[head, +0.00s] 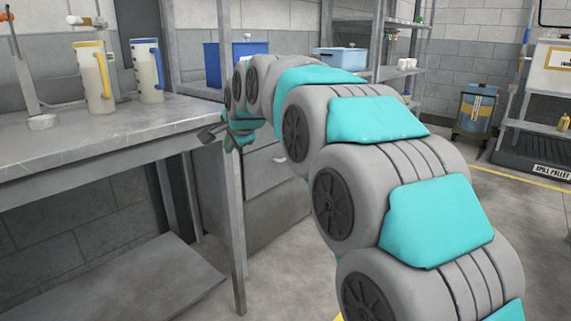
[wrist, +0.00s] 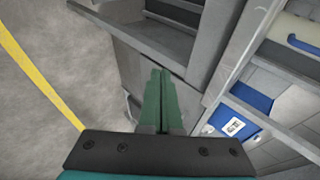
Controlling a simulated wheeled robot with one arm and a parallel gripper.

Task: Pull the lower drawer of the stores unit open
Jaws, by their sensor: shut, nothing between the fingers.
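The grey stores unit (head: 290,205) stands behind the bench leg in the head view, partly hidden by my arm. A drawer front (head: 264,170) with a small handle shows on it; I cannot tell how far any drawer stands out. The unit's grey side or front also shows in the wrist view (wrist: 138,72), beyond the fingers. My gripper (head: 229,144) is at the bench's right end, in front of the unit. In the wrist view its green fingers (wrist: 160,78) are together and empty. I cannot tell whether they touch the unit.
A metal bench (head: 100,135) with jugs (head: 95,78) stands at left, its leg (head: 232,220) close to my gripper. Shelving with a blue bin (head: 228,60) is behind. Open floor with a yellow line (wrist: 38,75) lies beside the unit.

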